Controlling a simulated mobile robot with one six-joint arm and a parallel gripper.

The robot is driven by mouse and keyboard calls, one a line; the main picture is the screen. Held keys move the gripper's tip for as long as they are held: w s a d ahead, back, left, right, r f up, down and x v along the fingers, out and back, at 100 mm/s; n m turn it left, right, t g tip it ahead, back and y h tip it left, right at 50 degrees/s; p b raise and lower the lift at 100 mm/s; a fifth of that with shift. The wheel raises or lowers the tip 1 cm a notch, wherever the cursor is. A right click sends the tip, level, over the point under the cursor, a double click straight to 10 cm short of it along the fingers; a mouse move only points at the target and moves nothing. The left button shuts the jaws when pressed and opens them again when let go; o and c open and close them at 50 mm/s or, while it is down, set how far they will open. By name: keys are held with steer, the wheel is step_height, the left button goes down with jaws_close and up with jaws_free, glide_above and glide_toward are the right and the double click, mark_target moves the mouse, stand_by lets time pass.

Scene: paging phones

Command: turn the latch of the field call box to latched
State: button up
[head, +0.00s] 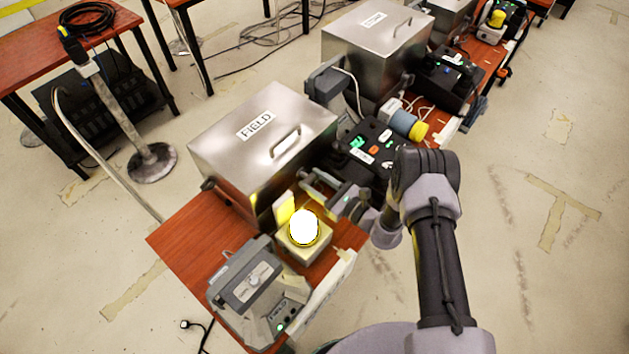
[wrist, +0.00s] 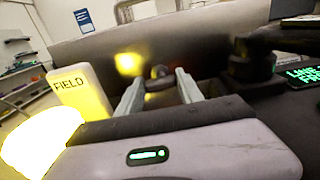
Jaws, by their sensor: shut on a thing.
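The field call box (head: 262,150) is a closed metal box with a FIELD label and a lid handle; its metal front also fills the back of the wrist view (wrist: 215,45). In the wrist view a small dark latch knob (wrist: 158,75) sits on that front, between the two grey fingers of my gripper (wrist: 158,83). The gripper (head: 312,182) is at the box's front side in the head view and is shut on the latch. The fingers hide part of the latch, and its turn angle is hard to tell. In the head view the latch is hidden.
A glowing lamp (head: 303,228) with a FIELD card (head: 284,209) stands close beside my gripper. A grey desk phone (head: 255,285) is at the table's near end. A black device with lit keys (head: 366,148) and another metal box (head: 376,45) stand farther along.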

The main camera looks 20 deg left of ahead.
steer(key=n+b, duration=0.2)
steer(key=n, duration=0.3)
steer(key=shift+s+f, duration=0.1)
steer(key=shift+f, duration=0.05)
steer(key=n+b, duration=0.4)
steer(key=n, duration=0.5)
steer(key=shift+s+f+n, duration=0.1)
steer(key=shift+f+n, duration=0.05)
steer(key=shift+n, duration=0.15)
steer(key=shift+n+b, duration=1)
steer(key=shift+n, duration=0.4)
steer(key=o, duration=1.4)
